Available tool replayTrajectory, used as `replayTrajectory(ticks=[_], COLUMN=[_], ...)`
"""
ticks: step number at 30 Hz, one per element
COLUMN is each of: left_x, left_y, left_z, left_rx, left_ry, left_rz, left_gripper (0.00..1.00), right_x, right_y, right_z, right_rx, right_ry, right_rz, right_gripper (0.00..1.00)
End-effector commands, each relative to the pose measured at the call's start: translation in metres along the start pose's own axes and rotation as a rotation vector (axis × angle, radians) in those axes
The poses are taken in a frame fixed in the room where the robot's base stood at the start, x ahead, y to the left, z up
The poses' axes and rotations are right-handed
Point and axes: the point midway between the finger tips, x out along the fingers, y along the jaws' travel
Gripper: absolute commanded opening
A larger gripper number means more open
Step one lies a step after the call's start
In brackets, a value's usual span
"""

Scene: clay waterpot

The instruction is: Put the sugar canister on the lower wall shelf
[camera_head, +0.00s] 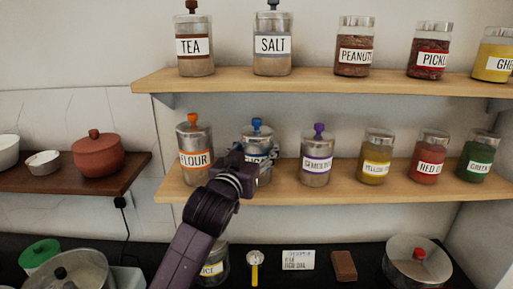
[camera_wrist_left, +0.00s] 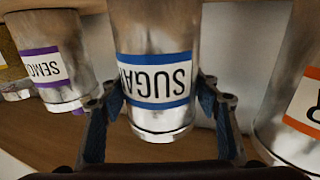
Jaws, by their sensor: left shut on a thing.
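The sugar canister (camera_head: 257,135) is a metal canister with a blue knob and a blue-edged label. It appears upright at the lower wall shelf (camera_head: 345,193), between the flour and semolina canisters. My left gripper (camera_head: 257,162) reaches it from the front and hides much of its label and lower part. In the left wrist view, the sugar canister (camera_wrist_left: 160,50) fills the space between the two fingers (camera_wrist_left: 160,110), which are shut on it. I cannot tell whether its base touches the shelf. My right gripper is not in view.
The flour canister (camera_head: 195,140) stands close on the left and the semolina canister (camera_head: 318,148) on the right. Yellow, red and green jars continue along the shelf. The upper shelf (camera_head: 320,84) overhangs with more jars. A dark counter below holds a pot (camera_head: 417,265) and other items.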

Motion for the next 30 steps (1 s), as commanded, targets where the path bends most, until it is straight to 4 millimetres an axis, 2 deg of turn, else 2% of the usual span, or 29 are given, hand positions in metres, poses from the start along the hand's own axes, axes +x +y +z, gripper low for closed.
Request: replayTrajectory(ticks=[1, 2, 6, 17, 19, 23, 30], left_x=[0.0, 0.0, 0.0, 0.0, -0.006, -0.023, -0.07], left_y=[0.0, 0.0, 0.0, 0.0, 0.0, 0.0, 0.0], left_z=[-0.001, 0.003, 0.002, -0.003, 0.001, 0.001, 0.001], left_rx=[0.0, 0.0, 0.0, 0.0, -0.001, -0.001, -0.001], left_ry=[0.006, -0.001, -0.002, 0.0, -0.002, 0.0, 0.0], left_rz=[0.001, 0.0, 0.0, 0.0, -0.001, 0.0, 0.0], left_gripper=[0.1, 0.59, 0.74, 0.74, 0.74, 0.74, 0.74], right_x=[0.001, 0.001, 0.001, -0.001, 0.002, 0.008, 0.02], right_y=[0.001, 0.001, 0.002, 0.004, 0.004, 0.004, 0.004], right_z=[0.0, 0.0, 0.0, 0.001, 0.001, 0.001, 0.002], right_rx=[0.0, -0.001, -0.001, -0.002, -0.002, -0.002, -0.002], right_ry=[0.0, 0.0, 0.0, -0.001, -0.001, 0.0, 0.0], right_rz=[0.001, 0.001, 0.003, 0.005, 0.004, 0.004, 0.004], right_gripper=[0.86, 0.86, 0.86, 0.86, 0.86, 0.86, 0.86])
